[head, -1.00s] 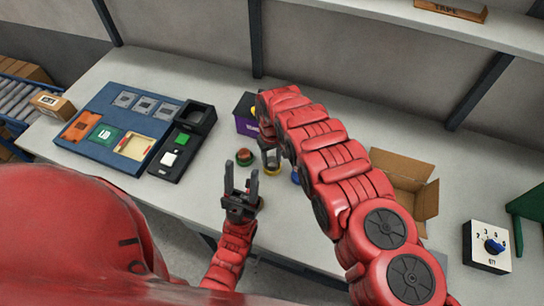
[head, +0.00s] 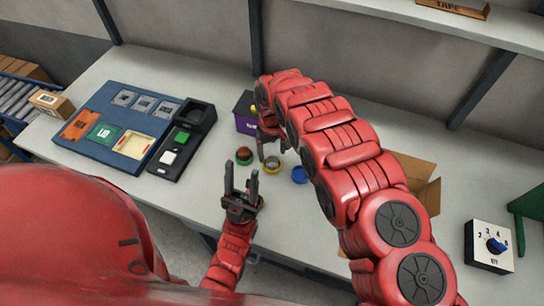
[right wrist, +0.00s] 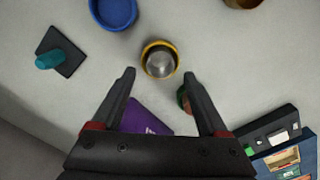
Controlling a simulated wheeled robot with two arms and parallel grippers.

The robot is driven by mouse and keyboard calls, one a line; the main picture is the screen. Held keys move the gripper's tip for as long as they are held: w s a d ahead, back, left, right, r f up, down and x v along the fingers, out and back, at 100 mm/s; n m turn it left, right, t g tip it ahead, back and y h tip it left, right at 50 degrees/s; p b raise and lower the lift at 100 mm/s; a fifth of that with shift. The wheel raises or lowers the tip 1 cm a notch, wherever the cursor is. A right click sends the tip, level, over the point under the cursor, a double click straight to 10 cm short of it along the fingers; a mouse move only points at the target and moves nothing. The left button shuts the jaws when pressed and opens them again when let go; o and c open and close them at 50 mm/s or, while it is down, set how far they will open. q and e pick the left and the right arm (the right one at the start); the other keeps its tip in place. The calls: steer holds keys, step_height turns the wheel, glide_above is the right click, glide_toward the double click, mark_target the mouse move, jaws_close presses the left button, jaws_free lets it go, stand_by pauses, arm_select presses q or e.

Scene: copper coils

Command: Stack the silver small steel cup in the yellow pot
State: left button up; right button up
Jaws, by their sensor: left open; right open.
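The yellow pot (head: 273,169) stands on the table in the head view, between a green pot and a blue pot. In the right wrist view it shows as a yellow ring (right wrist: 146,68) around the silver steel cup (right wrist: 161,64), which sits inside it. My right gripper (head: 267,152) is open and empty, beside and above the yellow pot. In the right wrist view its fingers (right wrist: 158,78) are spread, with the pot beyond their tips. My left gripper (head: 241,178) is open and empty near the table's front edge.
A green pot with red inside (head: 244,156) and a blue pot (head: 299,174) stand close by. A purple box (head: 243,113) is behind. A blue panel (head: 100,152) lies left, a cardboard box (head: 427,190) right. A teal object (right wrist: 50,60) shows in the wrist view.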

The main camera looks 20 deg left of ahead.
step_height(320, 180, up, 9)
steer(key=p, duration=0.1)
stand_by(0.4)
steer(key=shift+r, duration=0.1)
